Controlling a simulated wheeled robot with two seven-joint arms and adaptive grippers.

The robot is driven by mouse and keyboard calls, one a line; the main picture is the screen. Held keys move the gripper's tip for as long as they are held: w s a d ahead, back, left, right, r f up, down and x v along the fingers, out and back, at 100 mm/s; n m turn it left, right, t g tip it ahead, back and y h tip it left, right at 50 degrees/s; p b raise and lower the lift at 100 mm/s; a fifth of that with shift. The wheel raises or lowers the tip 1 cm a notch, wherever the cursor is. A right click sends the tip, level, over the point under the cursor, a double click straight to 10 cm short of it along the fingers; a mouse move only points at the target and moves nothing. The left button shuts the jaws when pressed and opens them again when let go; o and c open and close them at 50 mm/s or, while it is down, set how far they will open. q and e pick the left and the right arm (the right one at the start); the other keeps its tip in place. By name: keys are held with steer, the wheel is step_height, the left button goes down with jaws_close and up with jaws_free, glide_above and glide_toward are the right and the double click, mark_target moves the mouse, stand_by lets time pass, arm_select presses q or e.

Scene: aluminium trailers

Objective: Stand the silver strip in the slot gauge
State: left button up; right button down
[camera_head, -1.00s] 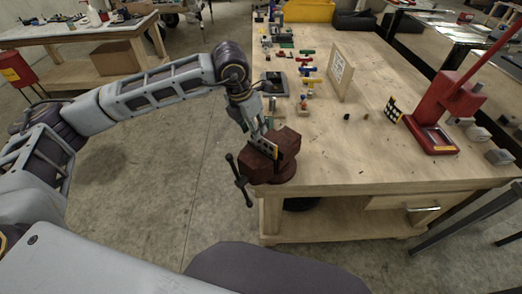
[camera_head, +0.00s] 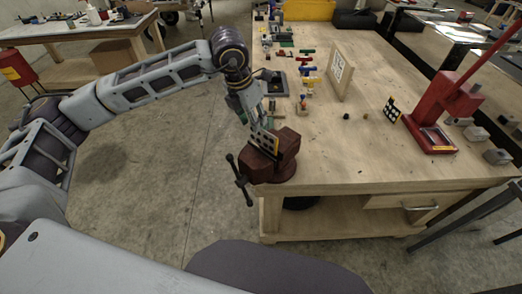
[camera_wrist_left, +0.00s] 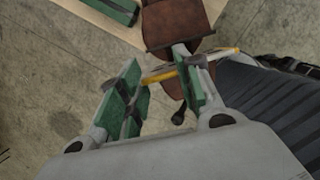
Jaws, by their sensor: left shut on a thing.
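A dark slot gauge (camera_head: 271,144) with pale marks and a yellow edge stands upright at the brown vise (camera_head: 285,160), on the bench's near left corner. Its yellow edge (camera_wrist_left: 207,57) crosses near my fingers in the left wrist view. My left gripper (camera_head: 259,128) points down just above and beside the gauge. My right gripper is out of view.
A red press (camera_head: 445,115) stands at the right of the bench, with a dark marked plate (camera_head: 391,109) beside it. An upright wooden board (camera_head: 341,73) and several small coloured parts stand farther back. The bench middle is mostly clear.

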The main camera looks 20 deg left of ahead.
arm_select(q)
steer(key=shift+r+p, duration=0.45)
steer(key=shift+r, duration=1.05)
steer(key=shift+s, duration=0.15)
